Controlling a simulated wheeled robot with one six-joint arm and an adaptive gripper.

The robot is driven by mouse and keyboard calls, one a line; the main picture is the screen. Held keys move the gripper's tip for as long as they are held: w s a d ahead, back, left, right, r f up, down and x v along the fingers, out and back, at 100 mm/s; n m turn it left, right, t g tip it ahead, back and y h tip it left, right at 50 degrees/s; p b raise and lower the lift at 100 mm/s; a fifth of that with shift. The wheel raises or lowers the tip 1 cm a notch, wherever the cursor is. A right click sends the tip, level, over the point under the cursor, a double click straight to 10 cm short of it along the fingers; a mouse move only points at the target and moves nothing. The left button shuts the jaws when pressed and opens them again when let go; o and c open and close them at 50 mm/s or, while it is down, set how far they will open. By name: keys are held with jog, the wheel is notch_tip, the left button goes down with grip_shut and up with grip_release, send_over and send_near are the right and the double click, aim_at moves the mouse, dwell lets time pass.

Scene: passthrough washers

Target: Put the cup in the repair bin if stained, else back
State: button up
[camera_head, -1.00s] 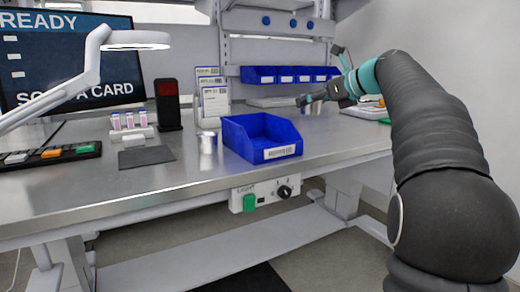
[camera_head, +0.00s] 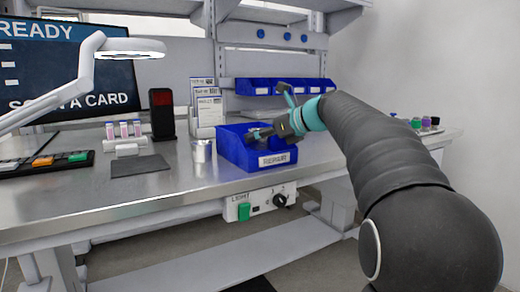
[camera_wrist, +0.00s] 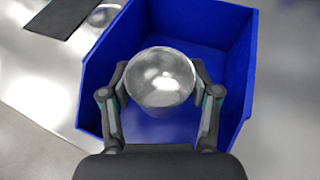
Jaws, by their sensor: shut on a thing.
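My gripper (camera_wrist: 160,88) is shut on a shiny metal cup (camera_wrist: 160,72), with one finger on each side of it. The wrist view looks down on the cup's round, reflective end; bright reflections show on it, and I cannot tell whether it has a stain. The cup is over the open blue bin (camera_wrist: 240,75), whose inside floor shows around it. In the head view my gripper (camera_head: 258,135) is above the blue bin (camera_head: 235,155), which has a white label on its front. The held cup is not clearly visible there.
A second shiny metal cylinder (camera_head: 203,151) stands just left of the bin. A dark mat (camera_head: 138,165), a dark upright device (camera_head: 162,115) and card holders (camera_head: 208,108) are farther left and behind. Small blue bins (camera_head: 285,87) line the back. Several coloured-top items (camera_head: 427,122) stand at right.

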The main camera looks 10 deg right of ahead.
aim_at(268, 144)
jog(key=shift+f+b, duration=0.3)
jog(key=shift+f, duration=1.2)
jog(key=shift+f, duration=0.15)
jog(key=o, duration=1)
